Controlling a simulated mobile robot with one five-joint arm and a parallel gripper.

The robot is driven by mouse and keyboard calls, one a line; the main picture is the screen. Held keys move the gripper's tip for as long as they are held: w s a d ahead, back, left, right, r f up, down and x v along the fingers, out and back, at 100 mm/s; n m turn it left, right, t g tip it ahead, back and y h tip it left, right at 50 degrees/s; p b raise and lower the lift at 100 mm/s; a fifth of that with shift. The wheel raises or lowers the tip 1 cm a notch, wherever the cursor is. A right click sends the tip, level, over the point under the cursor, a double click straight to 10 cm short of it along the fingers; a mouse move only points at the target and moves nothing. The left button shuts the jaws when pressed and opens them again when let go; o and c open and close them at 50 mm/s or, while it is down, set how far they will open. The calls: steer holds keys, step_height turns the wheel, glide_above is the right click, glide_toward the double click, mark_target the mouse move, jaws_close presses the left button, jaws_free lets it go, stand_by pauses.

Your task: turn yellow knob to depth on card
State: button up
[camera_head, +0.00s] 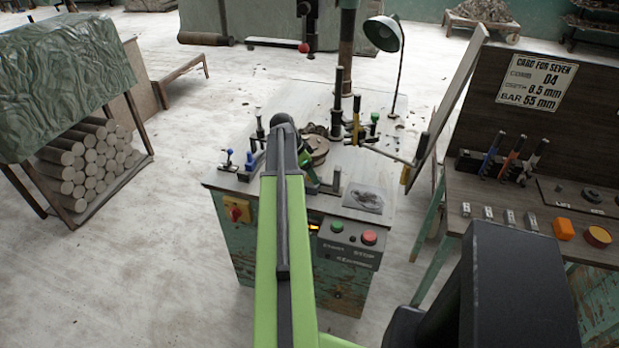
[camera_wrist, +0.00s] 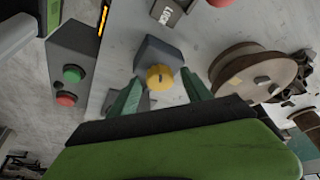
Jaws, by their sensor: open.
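The yellow knob (camera_wrist: 160,77) sits on a small dark grey block (camera_wrist: 157,53) in the wrist view. A dark mark runs across its face; I cannot read a depth value from it. My gripper (camera_wrist: 161,86) is open, with one green finger on each side of the knob. I cannot tell whether the fingers touch it. In the head view my arm hides the knob. The card (camera_head: 537,83) on the dark board at right reads depth 8.5 mm, comb 04, bar 55 mm.
A control box (camera_head: 349,243) with green and red buttons is close by, also in the wrist view (camera_wrist: 72,84). A wooden spool-like part (camera_wrist: 252,72) lies right of the knob. A "LOCK" plate (camera_wrist: 167,14) is above it. A lamp (camera_head: 385,36) stands behind.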

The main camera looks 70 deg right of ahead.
jaws_close()
steer(key=shift+a+n, duration=0.1)
steer(key=shift+n, duration=0.3)
steer(key=n, duration=0.2)
steer(key=n+t, duration=0.1)
steer(key=shift+s+a+n+t+h, duration=0.1)
steer(key=shift+s+n+t+h, duration=0.1)
steer(key=shift+n+t+h, duration=0.15)
steer(key=n+t, duration=0.1)
steer(key=n, duration=0.1)
steer(key=n+t, duration=0.1)
steer(key=n, duration=0.2)
steer(key=shift+s+n, duration=0.2)
steer(key=shift+n, duration=0.05)
steer(key=n+t, duration=0.1)
steer(key=n, duration=0.3)
steer(key=shift+s+n+t, duration=0.1)
steer(key=shift+n+t, duration=0.2)
steer(key=shift+t, duration=0.05)
steer(key=n, duration=0.1)
steer(key=n+t+y, duration=0.1)
steer(key=n, duration=0.3)
steer(key=shift+s+d+y, duration=0.1)
steer(key=shift+d+y, duration=0.15)
